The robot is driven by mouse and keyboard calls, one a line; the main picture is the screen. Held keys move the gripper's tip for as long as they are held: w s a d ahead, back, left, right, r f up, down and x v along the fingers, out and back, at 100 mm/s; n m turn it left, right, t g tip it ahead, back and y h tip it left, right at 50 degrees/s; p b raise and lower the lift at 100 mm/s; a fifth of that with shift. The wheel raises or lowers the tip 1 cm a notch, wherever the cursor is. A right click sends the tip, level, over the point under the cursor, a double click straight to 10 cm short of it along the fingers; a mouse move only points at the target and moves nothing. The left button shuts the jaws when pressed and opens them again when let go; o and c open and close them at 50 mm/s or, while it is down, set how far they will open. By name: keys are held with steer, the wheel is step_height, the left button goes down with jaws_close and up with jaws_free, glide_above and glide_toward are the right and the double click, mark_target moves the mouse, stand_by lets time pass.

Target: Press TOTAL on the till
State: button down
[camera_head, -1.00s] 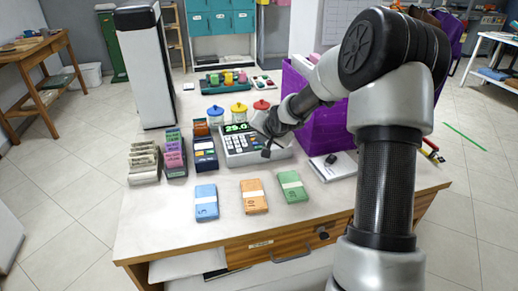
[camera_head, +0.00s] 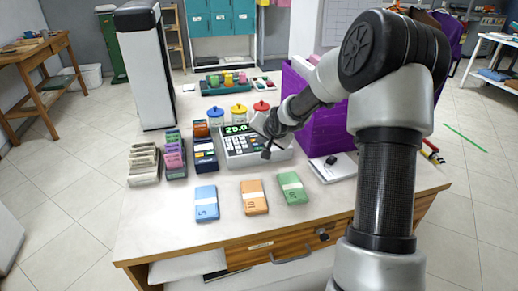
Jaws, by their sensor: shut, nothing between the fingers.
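The till (camera_head: 238,160) is a grey box on the white counter, with a keypad and a green lit display (camera_head: 240,128) that seems to read 25.0. My gripper (camera_head: 266,153) is shut and empty. It points down over the right side of the till's keypad, and its tip is at or just above the keys there. I cannot tell whether it touches a key. The key labels are too small to read, and the gripper and wrist hide part of the till's right side.
Blue (camera_head: 206,204), orange (camera_head: 254,197) and green (camera_head: 292,188) banknote bundles lie in front of the till. Card racks (camera_head: 174,154) and a card terminal (camera_head: 205,155) stand left. Lidded jars (camera_head: 239,111) stand behind. A purple crate (camera_head: 325,130) is close on the right.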

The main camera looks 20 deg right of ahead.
steer(key=shift+f, duration=0.15)
stand_by(0.6)
steer(key=shift+f+b, duration=0.3)
steer(key=shift+f, duration=0.4)
stand_by(0.7)
steer(key=shift+r+p, duration=0.35)
steer(key=shift+r, duration=0.45)
step_height(320, 180, up, 5)
steer(key=p, duration=0.4)
stand_by(0.6)
